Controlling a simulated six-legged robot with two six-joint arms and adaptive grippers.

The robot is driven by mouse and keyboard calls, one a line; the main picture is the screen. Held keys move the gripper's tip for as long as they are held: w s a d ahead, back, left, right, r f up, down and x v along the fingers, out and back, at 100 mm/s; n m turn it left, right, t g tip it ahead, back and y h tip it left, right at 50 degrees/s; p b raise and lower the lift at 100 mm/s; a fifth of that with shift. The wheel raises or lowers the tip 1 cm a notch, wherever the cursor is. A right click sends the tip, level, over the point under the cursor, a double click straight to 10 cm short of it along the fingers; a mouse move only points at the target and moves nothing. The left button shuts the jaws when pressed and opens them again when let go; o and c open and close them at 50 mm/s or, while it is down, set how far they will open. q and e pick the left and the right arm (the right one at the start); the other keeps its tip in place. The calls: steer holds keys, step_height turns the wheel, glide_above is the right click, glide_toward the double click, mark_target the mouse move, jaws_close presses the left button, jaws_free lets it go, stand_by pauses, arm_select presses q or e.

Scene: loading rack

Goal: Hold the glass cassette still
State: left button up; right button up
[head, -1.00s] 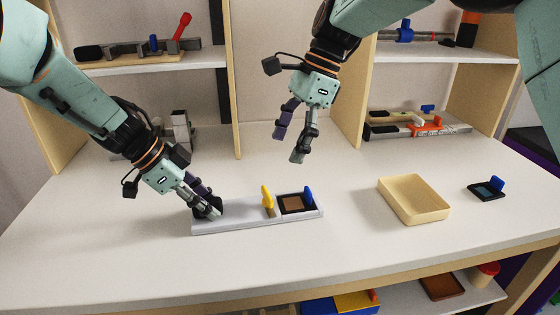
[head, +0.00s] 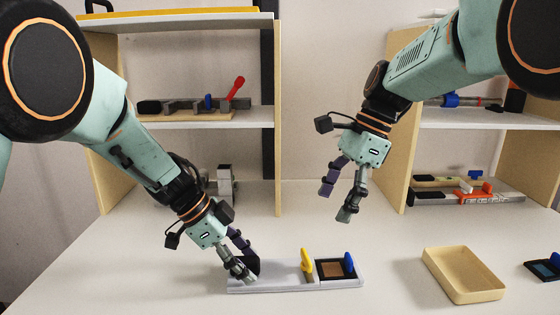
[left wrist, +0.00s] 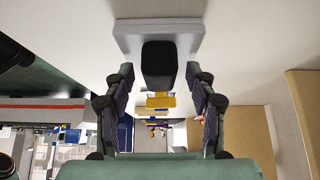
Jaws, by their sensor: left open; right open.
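A pale holder (head: 290,286) lies on the table in the head view. Its right end holds a black-framed cassette with a brown pane (head: 333,269) and a blue tab. A yellow lever (head: 307,264) stands upright beside it. A black block (left wrist: 159,65) stands at the holder's left end. My left gripper (head: 249,266) is open, with one finger on each side of this block; gaps show in the left wrist view. My right gripper (head: 336,204) is open and empty, in the air above and behind the holder. I cannot tell which part is glass.
A beige tray (head: 464,275) is right of the holder, with a second black frame with a blue tab (head: 543,268) beyond it. Shelves (head: 190,114) with tools stand behind. The table between holder and tray is clear.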

arm_select(q)
steer(key=v, duration=1.2)
steer(key=x, duration=1.2)
arm_select(e)
steer(key=shift+x, duration=1.55)
steer(key=shift+d+r, duration=0.1)
steer(key=shift+r, duration=0.05)
